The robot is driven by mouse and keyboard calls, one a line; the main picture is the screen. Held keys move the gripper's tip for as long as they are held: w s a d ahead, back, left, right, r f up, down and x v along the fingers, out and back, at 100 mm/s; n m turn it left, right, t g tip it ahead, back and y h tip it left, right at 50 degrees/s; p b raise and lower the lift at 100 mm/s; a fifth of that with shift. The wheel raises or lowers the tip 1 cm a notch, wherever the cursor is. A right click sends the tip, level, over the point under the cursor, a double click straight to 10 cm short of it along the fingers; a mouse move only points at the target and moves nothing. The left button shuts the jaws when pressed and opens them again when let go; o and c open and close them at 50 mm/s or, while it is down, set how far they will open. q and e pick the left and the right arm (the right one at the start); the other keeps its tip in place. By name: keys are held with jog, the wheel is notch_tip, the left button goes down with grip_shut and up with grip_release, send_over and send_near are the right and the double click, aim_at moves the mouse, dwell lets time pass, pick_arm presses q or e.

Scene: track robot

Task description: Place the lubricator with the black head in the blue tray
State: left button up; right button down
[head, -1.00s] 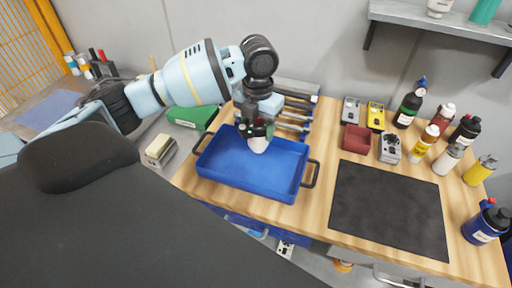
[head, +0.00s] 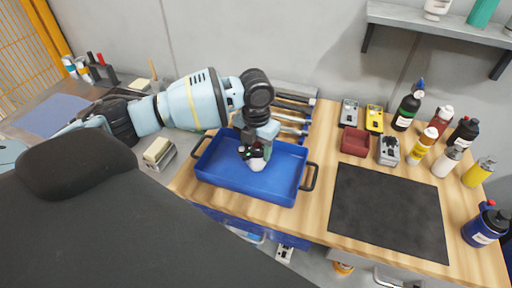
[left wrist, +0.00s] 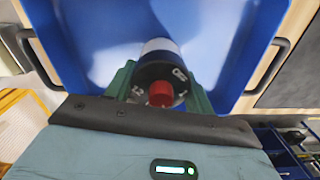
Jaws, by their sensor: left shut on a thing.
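The lubricator (left wrist: 158,70) has a white body, a black head and a red knob on top. My left gripper (left wrist: 160,88) is shut on its head, with a green finger on each side. In the head view the left gripper (head: 255,149) is over the blue tray (head: 222,179), inside its walls. The white end of the lubricator (head: 257,164) points down into the tray; I cannot tell whether it touches the floor. The tray sits on the wooden bench and is otherwise empty where visible. My right gripper is not in view.
A black mat (head: 388,210) lies to the right of the tray. A red bin (head: 355,141), small devices and several bottles (head: 422,145) stand on the bench's right side. Tools (head: 296,113) lie behind the tray. A block (head: 158,153) is to its left.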

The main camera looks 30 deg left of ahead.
pick_arm(q)
jog(key=shift+f, duration=0.15)
jog(key=o, duration=1.2)
jog(key=shift+c, duration=0.2)
notch_tip(320, 180, up, 12)
jog(key=shift+r, duration=0.2)
